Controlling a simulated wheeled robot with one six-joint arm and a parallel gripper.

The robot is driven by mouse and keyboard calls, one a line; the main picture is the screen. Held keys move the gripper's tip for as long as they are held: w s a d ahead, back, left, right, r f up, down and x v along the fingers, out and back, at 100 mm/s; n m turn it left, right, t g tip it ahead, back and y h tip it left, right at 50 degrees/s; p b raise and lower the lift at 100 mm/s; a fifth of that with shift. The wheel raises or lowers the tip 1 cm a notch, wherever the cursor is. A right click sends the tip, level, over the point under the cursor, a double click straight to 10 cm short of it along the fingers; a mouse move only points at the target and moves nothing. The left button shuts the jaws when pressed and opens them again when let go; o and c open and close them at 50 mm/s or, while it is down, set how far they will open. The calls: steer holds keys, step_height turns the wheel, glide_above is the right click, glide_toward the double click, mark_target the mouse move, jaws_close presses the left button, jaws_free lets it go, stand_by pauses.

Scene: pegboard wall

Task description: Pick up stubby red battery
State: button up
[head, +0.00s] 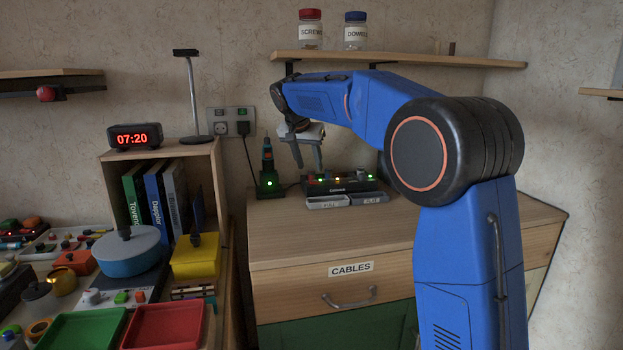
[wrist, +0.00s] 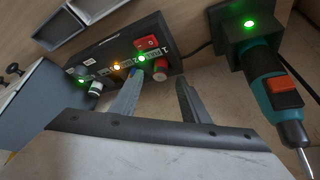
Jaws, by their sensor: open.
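The stubby red battery (wrist: 160,65) sits in the black charger (wrist: 110,58), at the end nearer the teal tool in the wrist view. It stands close to a red rocker-like block (wrist: 147,42) and a green light. In the head view the charger (head: 341,187) stands on the wooden cabinet top, and the battery is too small to tell apart there. My gripper (head: 308,167) is open and empty, pointing down above the charger's left end. In the wrist view the fingers (wrist: 160,80) lie to either side of the battery, seemingly short of touching it.
A teal and orange power tool (wrist: 265,85) stands on a lit base close beside my fingers. Another battery with a white band (wrist: 95,87) is in the charger. Small grey trays (head: 328,202) lie in front. A wall shelf (head: 420,60) runs above my arm.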

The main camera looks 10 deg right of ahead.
mark_target(311, 177)
steer(key=x, duration=0.2)
steer(key=shift+w+d+f, duration=0.1)
steer(key=shift+f, duration=0.2)
jaws_close()
steer(key=shift+r, duration=0.1)
